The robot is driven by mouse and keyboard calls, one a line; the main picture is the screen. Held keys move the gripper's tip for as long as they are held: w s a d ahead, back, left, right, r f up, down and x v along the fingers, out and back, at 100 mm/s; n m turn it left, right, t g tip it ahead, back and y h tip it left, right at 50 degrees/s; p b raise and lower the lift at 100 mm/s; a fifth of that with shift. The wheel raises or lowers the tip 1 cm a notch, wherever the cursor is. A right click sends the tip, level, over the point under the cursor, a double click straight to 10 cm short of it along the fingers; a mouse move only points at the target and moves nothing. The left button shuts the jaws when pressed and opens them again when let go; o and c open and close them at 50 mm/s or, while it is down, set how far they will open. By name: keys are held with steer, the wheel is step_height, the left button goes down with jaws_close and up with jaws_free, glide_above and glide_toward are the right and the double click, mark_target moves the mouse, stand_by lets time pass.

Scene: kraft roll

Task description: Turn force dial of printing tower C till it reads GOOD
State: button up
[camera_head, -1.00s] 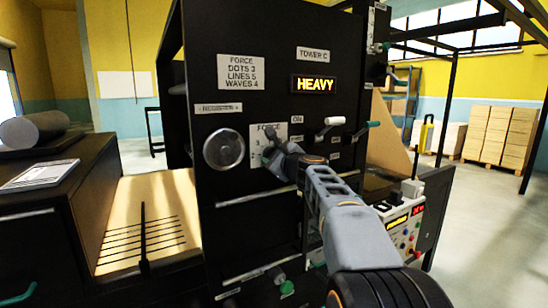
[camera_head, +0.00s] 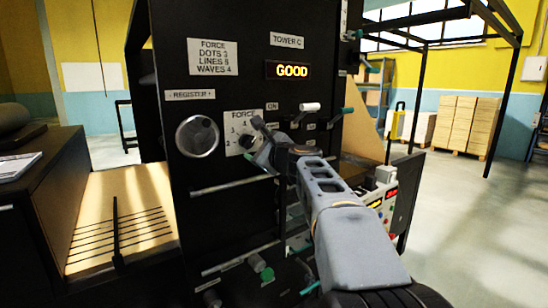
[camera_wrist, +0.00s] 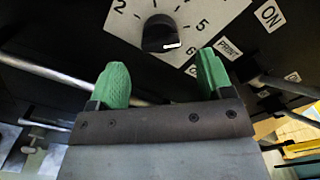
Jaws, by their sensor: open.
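Printing tower C is a black panel with a "TOWER C" label (camera_head: 287,41). Its lit display (camera_head: 288,70) reads GOOD in yellow. The force dial, a black knob (camera_wrist: 161,34), sits on a white numbered plate (camera_wrist: 205,14) in the wrist view; its white mark points to the lower right, near the 5 and 6. In the head view the plate (camera_head: 238,122) is partly hidden by my gripper (camera_head: 254,140). In the wrist view my gripper (camera_wrist: 157,82) has its green fingertips wide apart, just below the knob, with nothing between them.
A round silver register knob (camera_head: 197,137) is left of the dial. A white-handled lever (camera_head: 309,107) and ON and PRINT labels are to its right. A horizontal rail (camera_head: 232,186) runs below. Open floor (camera_head: 460,215) lies to the right.

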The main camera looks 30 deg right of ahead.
steer(key=s, duration=0.8)
steer(key=shift+d+b, duration=0.45)
steer(key=s+a+f+n+g+p, duration=0.1)
steer(key=s+a+f+n+g, duration=0.1)
steer(key=f+n+g, duration=0.35)
steer(key=s+a+f+n+g, duration=0.2)
steer(key=f+n, duration=0.4)
steer(key=f, duration=0.5)
steer(key=s+a+f+n+g+h+p, duration=0.2)
steer(key=s+a+f+n+g+p, duration=0.3)
steer(key=s+a+f+n, duration=0.5)
steer(key=s+n+g, duration=0.1)
steer(key=s+n, duration=0.2)
steer(key=n, duration=0.1)
steer(key=shift+s+f+g, duration=0.2)
steer(key=shift+f+g, duration=0.1)
steer(key=shift+g, duration=0.05)
